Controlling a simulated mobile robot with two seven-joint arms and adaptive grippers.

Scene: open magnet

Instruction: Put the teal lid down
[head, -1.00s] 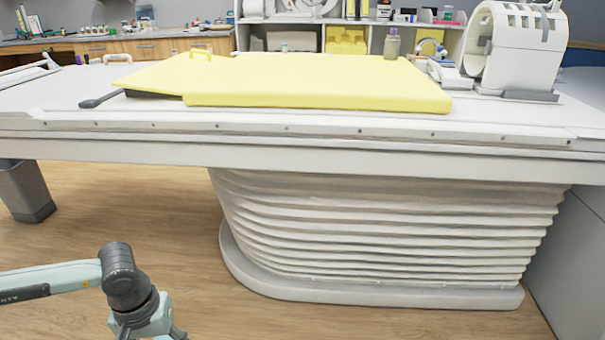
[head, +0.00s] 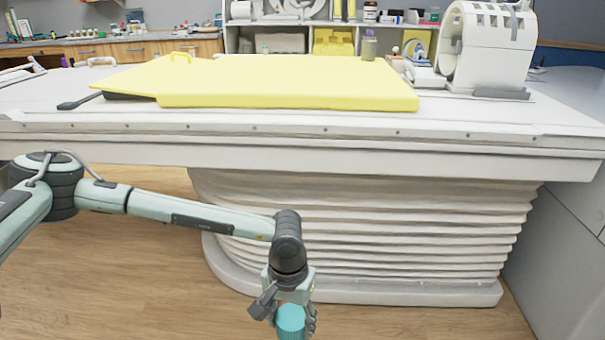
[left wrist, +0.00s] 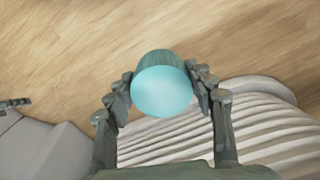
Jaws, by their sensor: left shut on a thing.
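The teal lid (head: 291,318) is a short round cap with a smooth top, low in the middle of the head view. My left gripper (head: 290,312) is shut on it, with fingers on both sides. In the left wrist view the lid (left wrist: 162,90) sits between the two fingers of the left gripper (left wrist: 160,88), over the wood floor. It is held in the air in front of the white table's pleated base. My right gripper is in neither view now.
A long white patient table (head: 300,150) crosses the head view, with a yellow pad (head: 290,82) on it. A small bottle (head: 369,46) stands behind the pad. A white ring-shaped coil (head: 490,48) stands at the table's right. Wood floor (head: 130,280) is clear at the lower left.

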